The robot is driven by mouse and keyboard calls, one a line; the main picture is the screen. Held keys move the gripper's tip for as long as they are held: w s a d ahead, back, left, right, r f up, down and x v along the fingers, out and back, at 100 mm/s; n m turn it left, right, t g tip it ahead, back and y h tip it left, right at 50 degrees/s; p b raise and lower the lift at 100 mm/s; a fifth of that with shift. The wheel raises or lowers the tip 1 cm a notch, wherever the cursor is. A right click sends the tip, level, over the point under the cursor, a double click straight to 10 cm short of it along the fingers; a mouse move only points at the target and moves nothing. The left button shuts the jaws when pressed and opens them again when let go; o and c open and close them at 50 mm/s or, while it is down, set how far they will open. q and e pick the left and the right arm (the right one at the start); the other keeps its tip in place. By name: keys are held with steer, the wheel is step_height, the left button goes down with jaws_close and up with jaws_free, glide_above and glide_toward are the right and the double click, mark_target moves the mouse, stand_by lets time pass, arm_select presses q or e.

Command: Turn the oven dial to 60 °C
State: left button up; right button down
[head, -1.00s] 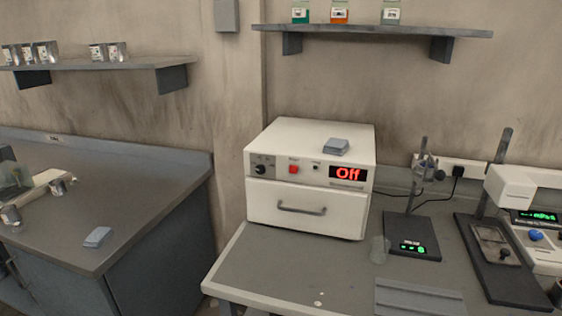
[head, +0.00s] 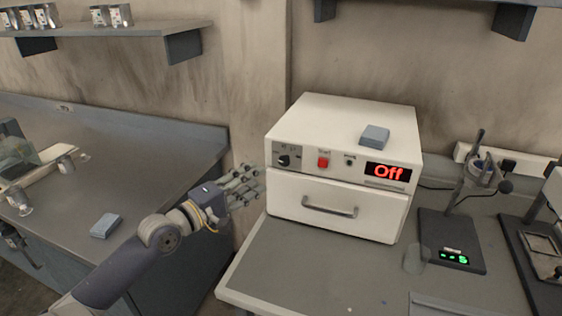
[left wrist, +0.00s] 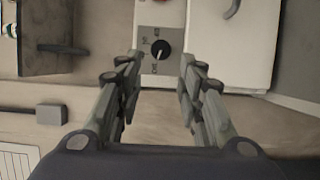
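The white oven (head: 345,150) stands on the grey bench, its red display (head: 388,172) reading "Off". The black dial (head: 284,160) is on the grey plate at the left of its front panel. In the left wrist view the dial (left wrist: 160,49) shows upside down, beyond and between the fingertips. My left gripper (head: 250,182) is just left of the oven front, a little below the dial. It also shows in the left wrist view (left wrist: 158,72), open and empty, apart from the dial. My right gripper is in neither view now.
A red button (head: 323,162) sits right of the dial, and a drawer handle (head: 330,208) is below. A blue-grey block (head: 374,136) lies on the oven top. A glass beaker (head: 415,259) and a stand with a green display (head: 452,245) are to the right.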

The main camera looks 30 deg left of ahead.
mark_target(283, 162)
arm_select(q)
steer(key=w, duration=0.2)
steer(key=w+p, duration=0.1)
steer(key=w, duration=0.2)
steer(key=w+d, duration=0.1)
steer(key=w, duration=0.1)
steer(key=shift+w+p, duration=0.25)
steer(key=shift+p, duration=0.15)
steer(key=shift+w+d, duration=0.2)
steer(key=shift+w, duration=0.65)
steer(key=shift+w+f, duration=0.1)
steer(key=shift+c, duration=0.5)
steer(key=c, duration=0.7)
